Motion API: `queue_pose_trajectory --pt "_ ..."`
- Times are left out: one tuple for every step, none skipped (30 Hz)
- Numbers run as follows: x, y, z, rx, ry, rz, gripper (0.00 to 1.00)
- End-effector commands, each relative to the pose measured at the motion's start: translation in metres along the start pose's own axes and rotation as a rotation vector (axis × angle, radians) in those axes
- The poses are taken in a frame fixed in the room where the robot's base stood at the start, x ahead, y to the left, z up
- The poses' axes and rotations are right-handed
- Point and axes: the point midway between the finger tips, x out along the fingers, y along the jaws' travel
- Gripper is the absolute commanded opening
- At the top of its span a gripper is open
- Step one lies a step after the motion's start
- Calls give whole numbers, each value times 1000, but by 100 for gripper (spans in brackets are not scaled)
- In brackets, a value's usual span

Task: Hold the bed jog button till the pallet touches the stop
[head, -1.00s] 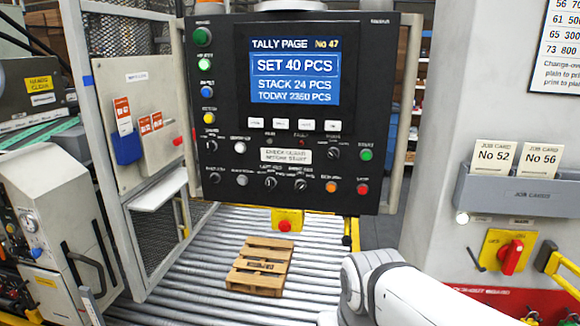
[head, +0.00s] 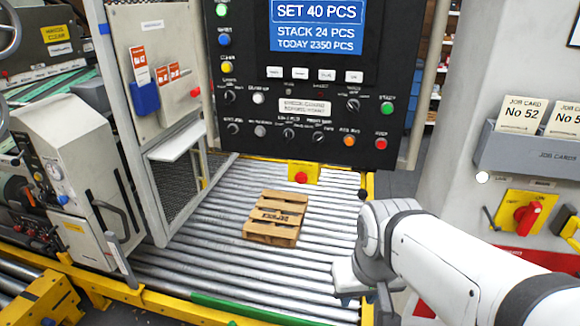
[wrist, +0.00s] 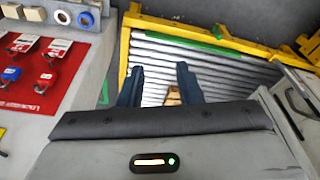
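A small wooden pallet (head: 275,218) lies flat on the roller bed (head: 210,245). It also shows partly between the fingers in the wrist view (wrist: 173,96). At the bed's far end is a yellow plate with a red button (head: 303,173); rollers show between it and the pallet. I cannot tell whether this plate is the stop. The black control panel (head: 300,105) hangs above, with an orange button (head: 349,140) low on its right side; its label is too blurred to read surely. My gripper (wrist: 157,70) is open and empty, above the bed's near right side, away from the panel.
A grey cabinet (head: 65,185) and a mesh guard frame (head: 172,190) stand left of the bed. A grey wall with a red switch on a yellow plate (head: 527,216) and a job card holder (head: 530,150) is at right. Yellow rails edge the bed.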

Motion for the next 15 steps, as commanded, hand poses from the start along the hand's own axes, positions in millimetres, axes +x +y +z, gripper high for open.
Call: queue_pose_trajectory --pt "0 0 0 0 0 0 29" --pt "0 0 0 0 0 0 26" --pt "0 0 0 0 0 0 23" --pt "0 0 0 0 0 0 20" --pt "0 0 0 0 0 0 18" --pt "0 0 0 0 0 0 15" --pt "0 0 0 0 0 0 12" --pt "0 0 0 0 0 0 10" --pt "0 0 0 0 0 0 6" --pt "0 0 0 0 0 0 4" --pt "0 0 0 0 0 0 2" --pt "0 0 0 0 0 0 0" --pt "0 0 0 0 0 0 0" --pt "0 0 0 0 0 0 0" --pt "0 0 0 0 0 0 0"
